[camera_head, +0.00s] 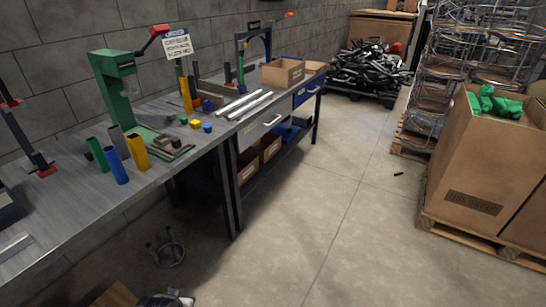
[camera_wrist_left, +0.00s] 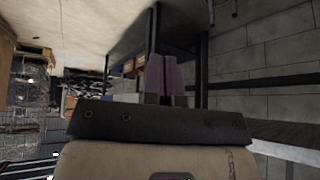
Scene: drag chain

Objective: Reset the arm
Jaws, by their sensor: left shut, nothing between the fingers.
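My left gripper (camera_wrist_left: 162,80) shows in the left wrist view, its two purple-grey fingers lying side by side with nothing between them. It is shut and empty, touching nothing that I can see. In the head view neither gripper can be made out. My right gripper is in neither view.
A long workbench (camera_head: 75,195) runs along the wall, with a green press (camera_head: 112,90), coloured tubes and blocks, metal bars and a cardboard box (camera_head: 283,72) on it. A large carton (camera_head: 480,160) stands on a pallet at the right. The floor (camera_head: 335,200) between is mostly clear.

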